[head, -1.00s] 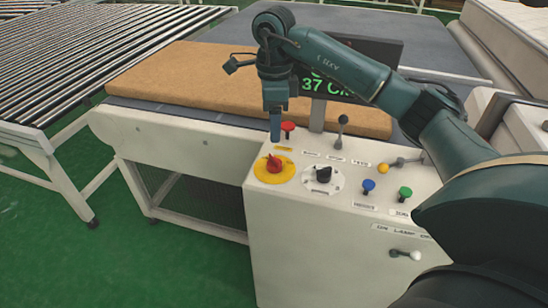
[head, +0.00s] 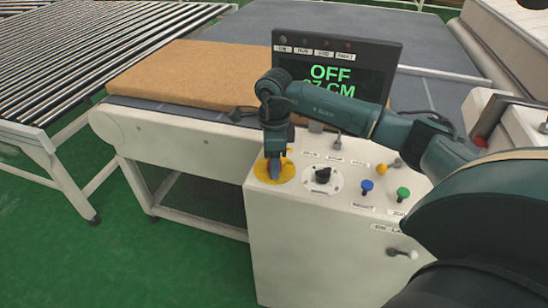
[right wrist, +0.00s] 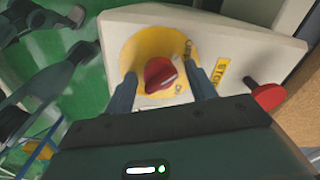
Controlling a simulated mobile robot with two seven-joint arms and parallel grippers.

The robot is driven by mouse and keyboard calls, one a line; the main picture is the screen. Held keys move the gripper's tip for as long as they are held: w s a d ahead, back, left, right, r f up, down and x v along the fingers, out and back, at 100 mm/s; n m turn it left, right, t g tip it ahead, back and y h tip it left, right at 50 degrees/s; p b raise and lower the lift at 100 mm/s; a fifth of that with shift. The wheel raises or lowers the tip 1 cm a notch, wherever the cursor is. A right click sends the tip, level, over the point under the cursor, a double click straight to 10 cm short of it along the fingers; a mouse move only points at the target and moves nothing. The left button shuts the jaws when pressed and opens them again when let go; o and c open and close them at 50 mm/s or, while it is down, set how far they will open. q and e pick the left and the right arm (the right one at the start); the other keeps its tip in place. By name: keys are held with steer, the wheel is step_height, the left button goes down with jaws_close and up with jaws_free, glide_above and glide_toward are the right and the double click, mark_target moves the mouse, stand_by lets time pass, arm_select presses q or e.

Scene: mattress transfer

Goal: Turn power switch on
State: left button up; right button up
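The power switch is a red rotary knob (right wrist: 160,74) on a yellow disc (head: 261,174) on the control panel's top. My right gripper (head: 275,174) points down over the disc and hides the knob in the head view. In the right wrist view its two fingers (right wrist: 162,82) stand open on either side of the knob, with gaps visible; I cannot tell whether either one touches it. The display (head: 336,75) reads OFF above a partly covered CM figure. My left gripper is not clearly visible.
The white panel (head: 300,240) also carries a black dial (head: 323,175), a blue button (head: 367,186), a green button (head: 403,193) and levers. A tan mattress (head: 190,75) lies on the conveyor behind.

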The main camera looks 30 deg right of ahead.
steer(key=c, duration=0.8)
steer(key=shift+m, duration=0.4)
steer(key=m, duration=0.3)
steer(key=shift+m+b, duration=0.4)
steer(key=m, duration=1.3)
steer(key=shift+d+r, duration=0.1)
steer(key=shift+m, duration=0.3)
steer(key=shift+c, duration=0.3)
